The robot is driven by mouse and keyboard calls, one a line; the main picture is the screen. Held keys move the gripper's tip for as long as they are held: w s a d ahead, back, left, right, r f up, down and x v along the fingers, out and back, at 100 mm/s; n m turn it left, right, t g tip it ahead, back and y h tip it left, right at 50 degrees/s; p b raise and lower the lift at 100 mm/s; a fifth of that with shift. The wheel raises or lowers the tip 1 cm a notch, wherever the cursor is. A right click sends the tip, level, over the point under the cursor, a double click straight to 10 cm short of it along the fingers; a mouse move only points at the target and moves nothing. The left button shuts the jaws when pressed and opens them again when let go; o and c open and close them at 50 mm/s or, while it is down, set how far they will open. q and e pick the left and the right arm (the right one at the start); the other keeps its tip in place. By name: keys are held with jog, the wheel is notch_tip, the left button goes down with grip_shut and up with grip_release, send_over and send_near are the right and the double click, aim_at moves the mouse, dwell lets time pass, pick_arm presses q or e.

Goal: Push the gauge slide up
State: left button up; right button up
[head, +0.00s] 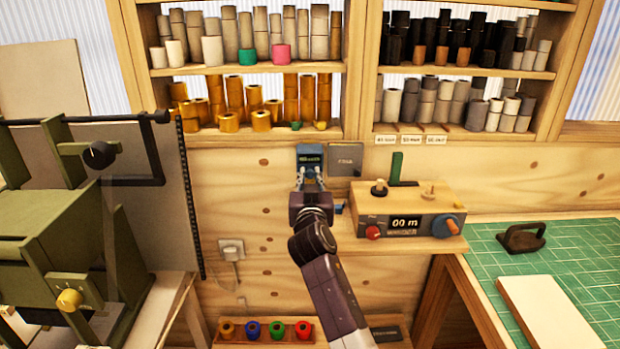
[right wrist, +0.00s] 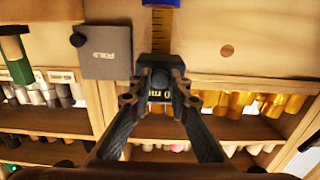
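The gauge (head: 310,153) is a small blue-grey unit with a dark display, mounted on the wooden wall below the shelves. In the right wrist view, which is upside down, its dark body with lit digits (right wrist: 158,95) shows between the fingers. A yellow ruled scale (right wrist: 165,28) runs from it to a blue block (right wrist: 162,3) at the top edge. My right gripper (head: 310,178) is just below and in front of the gauge, with its fingers apart on either side; I cannot tell if they touch it. The gripper hides the gauge's lower part in the head view. My left gripper is not in view.
A grey plate (head: 345,160) is on the wall right of the gauge. A counter unit (head: 405,222) with red and blue knobs stands on a ledge at right. A green machine (head: 60,235) is at left. Shelves (head: 255,135) of rolls are above. A green mat (head: 500,270) lies right.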

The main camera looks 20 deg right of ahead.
jog(key=o, duration=0.4)
jog(key=shift+r, duration=0.3)
jog(key=shift+o, duration=0.2)
notch_tip(320, 180, up, 10)
jog(key=shift+f, duration=0.15)
